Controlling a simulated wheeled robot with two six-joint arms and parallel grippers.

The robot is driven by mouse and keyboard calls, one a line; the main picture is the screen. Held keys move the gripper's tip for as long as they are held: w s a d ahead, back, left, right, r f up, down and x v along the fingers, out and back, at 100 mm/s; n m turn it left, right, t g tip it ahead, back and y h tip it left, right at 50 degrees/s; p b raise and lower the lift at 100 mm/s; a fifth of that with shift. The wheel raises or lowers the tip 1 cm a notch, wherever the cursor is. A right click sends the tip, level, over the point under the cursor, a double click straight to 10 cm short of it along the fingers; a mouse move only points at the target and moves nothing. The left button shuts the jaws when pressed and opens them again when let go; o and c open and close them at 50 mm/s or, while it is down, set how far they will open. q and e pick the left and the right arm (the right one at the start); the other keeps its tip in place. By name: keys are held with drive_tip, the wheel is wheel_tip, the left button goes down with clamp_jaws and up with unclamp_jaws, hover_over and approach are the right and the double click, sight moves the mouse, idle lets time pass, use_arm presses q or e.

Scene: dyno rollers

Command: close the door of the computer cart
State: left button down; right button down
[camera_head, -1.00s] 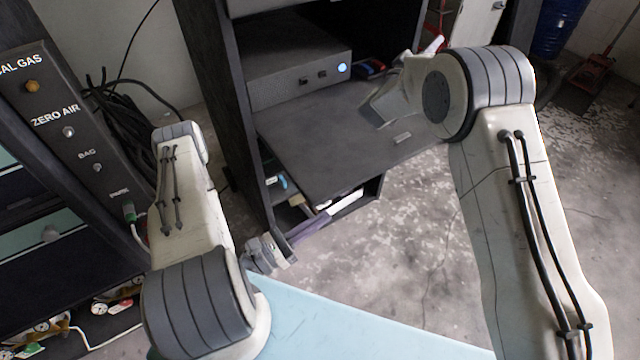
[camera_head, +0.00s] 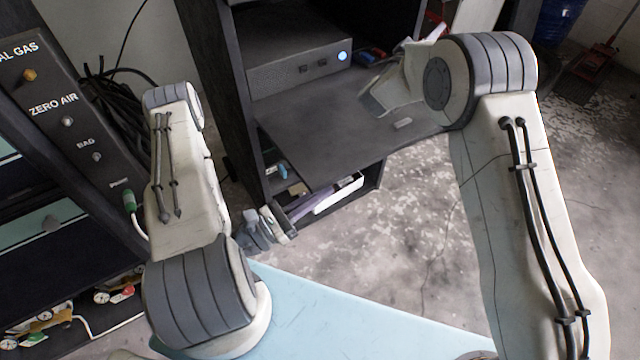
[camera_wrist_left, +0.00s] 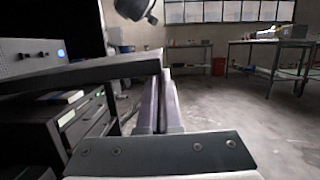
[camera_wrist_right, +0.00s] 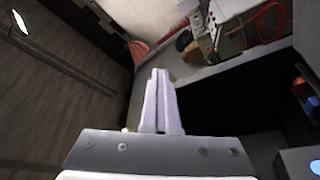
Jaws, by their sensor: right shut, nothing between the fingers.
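The computer cart (camera_head: 213,90) is a dark cabinet at the top centre of the head view. Its door (camera_head: 330,135) is a dark flat panel, folded down and sticking out roughly level, with a small light handle (camera_head: 402,124) near its outer edge. My left gripper (camera_head: 305,207) is low by the door's near left corner. In the left wrist view its fingers (camera_wrist_left: 164,78) are together, with their tips by the panel's edge; I cannot tell whether they touch. My right wrist is over the door's far right part. In the right wrist view the right gripper (camera_wrist_right: 160,75) is shut and empty.
A grey computer (camera_head: 300,60) with a blue light sits inside the cart above the door. A lower shelf holds small items (camera_head: 340,195). A gas panel (camera_head: 60,120) and cables stand at the left. The concrete floor (camera_head: 420,240) at the right is open.

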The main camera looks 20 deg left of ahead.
drive_tip(key=c, duration=0.9)
unclamp_jaws()
drive_tip(key=shift+s, duration=0.1)
